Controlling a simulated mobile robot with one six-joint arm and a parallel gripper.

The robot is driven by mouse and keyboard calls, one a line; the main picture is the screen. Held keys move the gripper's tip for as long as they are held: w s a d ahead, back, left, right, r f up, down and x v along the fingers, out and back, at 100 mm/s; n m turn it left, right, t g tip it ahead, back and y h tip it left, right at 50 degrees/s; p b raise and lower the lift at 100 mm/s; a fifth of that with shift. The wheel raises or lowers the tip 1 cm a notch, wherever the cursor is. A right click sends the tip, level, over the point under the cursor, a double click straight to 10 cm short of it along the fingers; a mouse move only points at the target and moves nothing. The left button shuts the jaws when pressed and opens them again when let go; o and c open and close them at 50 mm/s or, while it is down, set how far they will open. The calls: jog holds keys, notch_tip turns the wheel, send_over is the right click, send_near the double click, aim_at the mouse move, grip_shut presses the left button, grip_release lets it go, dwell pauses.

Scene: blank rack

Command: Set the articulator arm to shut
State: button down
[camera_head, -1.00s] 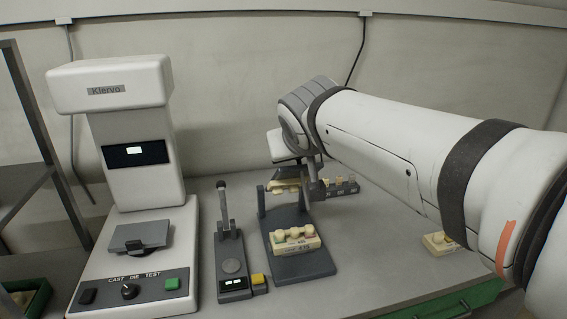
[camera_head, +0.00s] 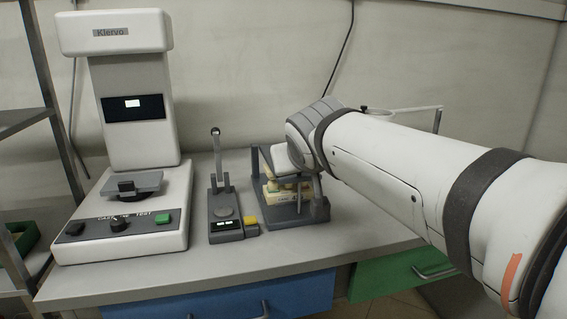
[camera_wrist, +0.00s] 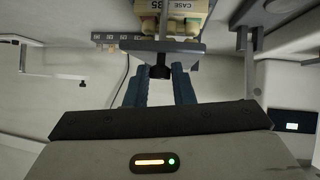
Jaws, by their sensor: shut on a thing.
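The articulator has a grey base (camera_head: 283,216) on the bench and a tan lower cast (camera_head: 288,194) on it. Its upper arm lies low over the lower cast, largely hidden by my wrist, so I cannot tell whether the casts touch. In the wrist view, the arm's grey plate (camera_wrist: 188,48) has a dark knob (camera_wrist: 161,71) sticking out, and a tan cast labelled CASE (camera_wrist: 175,18) shows beyond the plate. My gripper (camera_wrist: 160,78) has its blue fingers shut on that knob. In the head view the fingertips are hidden.
A white Kiervo tester (camera_head: 128,110) stands at the left. A thin-armed white fixture (camera_head: 415,108) shows behind my arm. The front bench strip is clear.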

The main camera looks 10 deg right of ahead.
jog(key=shift+s+d+f+b, duration=0.15)
jog(key=shift+f+b, duration=0.2)
jog(key=shift+f, duration=0.35)
jog(key=shift+s+a+f+b, duration=0.15)
jog(key=shift+f+b, duration=0.15)
jog(key=shift+f, duration=0.35)
jog(key=shift+d, duration=0.1)
jog(key=c, duration=1.3)
grip_release()
jog(key=shift+f, duration=0.1)
notch_tip(320, 180, up, 11)
jog(key=p, duration=0.4)
jog(key=shift+d+r+p, duration=0.1)
jog(key=shift+r+p, duration=0.1)
jog(key=shift+p, duration=0.15)
